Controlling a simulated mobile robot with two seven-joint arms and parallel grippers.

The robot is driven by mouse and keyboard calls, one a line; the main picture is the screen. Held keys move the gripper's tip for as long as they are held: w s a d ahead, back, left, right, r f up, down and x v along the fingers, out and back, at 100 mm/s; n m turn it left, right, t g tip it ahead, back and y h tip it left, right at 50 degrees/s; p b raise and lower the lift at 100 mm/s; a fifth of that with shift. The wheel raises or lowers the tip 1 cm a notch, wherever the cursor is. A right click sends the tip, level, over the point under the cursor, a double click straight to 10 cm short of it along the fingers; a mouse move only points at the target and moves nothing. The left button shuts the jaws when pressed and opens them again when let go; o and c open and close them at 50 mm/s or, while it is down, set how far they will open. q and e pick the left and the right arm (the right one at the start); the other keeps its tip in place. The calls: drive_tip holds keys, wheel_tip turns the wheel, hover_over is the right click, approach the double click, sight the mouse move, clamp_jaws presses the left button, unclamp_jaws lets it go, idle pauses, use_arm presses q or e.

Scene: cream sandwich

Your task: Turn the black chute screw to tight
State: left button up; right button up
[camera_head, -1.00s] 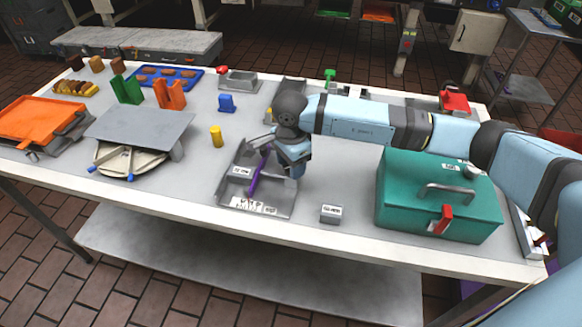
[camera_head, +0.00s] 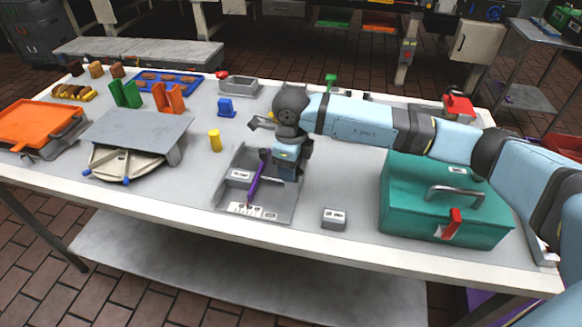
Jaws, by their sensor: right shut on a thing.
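A grey metal chute tray (camera_head: 224,190) with raised sides lies near the table's front edge. A purple pointer (camera_head: 256,181) slants across it, with its near end at the white marked label (camera_head: 253,210). A dark round part (camera_head: 265,154), seemingly the black chute screw, sits at the pointer's far end. My right gripper (camera_head: 277,160) reaches down over the tray beside this part. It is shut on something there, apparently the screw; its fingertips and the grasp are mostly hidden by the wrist. My left gripper is not in view.
A green toolbox (camera_head: 440,200) with a red latch stands right of the tray, under my right forearm. A small labelled grey block (camera_head: 334,219) sits between them. A yellow cylinder (camera_head: 215,140) and a grey plate on a round base (camera_head: 135,135) stand to the left.

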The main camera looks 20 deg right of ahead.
drive_tip(key=m, duration=0.2)
drive_tip(key=shift+m, duration=0.4)
drive_tip(key=m, duration=0.3)
drive_tip(key=shift+d+m, duration=0.1)
drive_tip(key=shift+m, duration=0.2)
drive_tip(key=m, duration=0.2)
drive_tip(key=shift+d+m, duration=0.1)
drive_tip(key=shift+m, duration=0.2)
drive_tip(key=m, duration=0.3)
drive_tip(key=shift+m, duration=0.6)
drive_tip(key=o, duration=0.9)
